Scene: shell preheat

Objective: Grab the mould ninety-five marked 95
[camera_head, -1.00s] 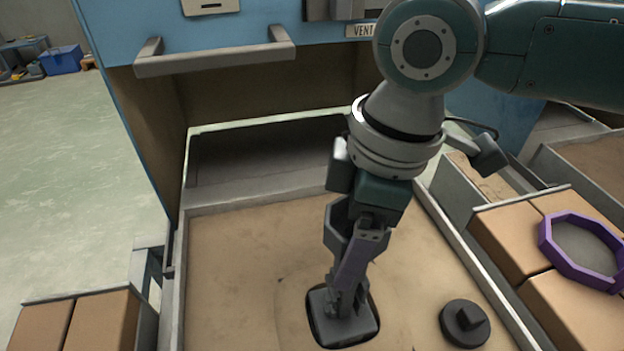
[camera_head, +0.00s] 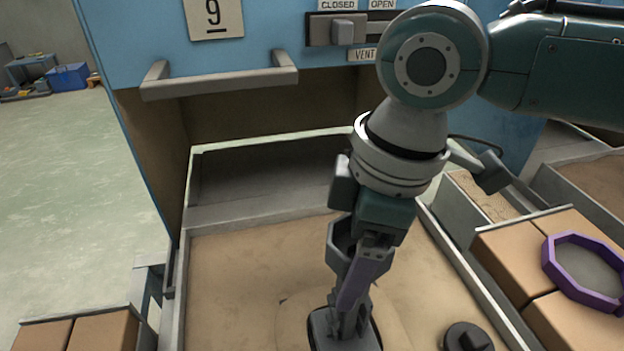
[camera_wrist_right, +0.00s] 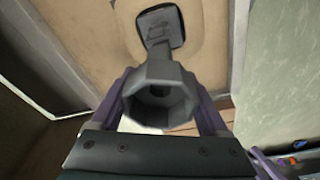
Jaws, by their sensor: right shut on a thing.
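A grey, roughly square piece with a dark rim (camera_head: 321,326), likely the mould, is in the sand-coloured tray below my right arm. Its lower part is cut off in the head view, and I can read no 95 on it. My right gripper (camera_head: 345,318) points down with purple fingers and is shut on the piece's raised middle part. In the right wrist view the piece (camera_wrist_right: 175,30) lies beyond my gripper (camera_wrist_right: 160,48), and a grey hollow part hides much of the grip. Whether the piece touches the sand is unclear. My left gripper is out of view.
A dark round piece with a raised bar (camera_head: 467,339) lies right of the grip. A purple octagonal ring (camera_head: 557,262) rests on tan blocks (camera_head: 505,249) at the right. The blue cabinet (camera_head: 120,40) with a grey handle (camera_head: 220,83) stands behind the tray (camera_head: 181,290).

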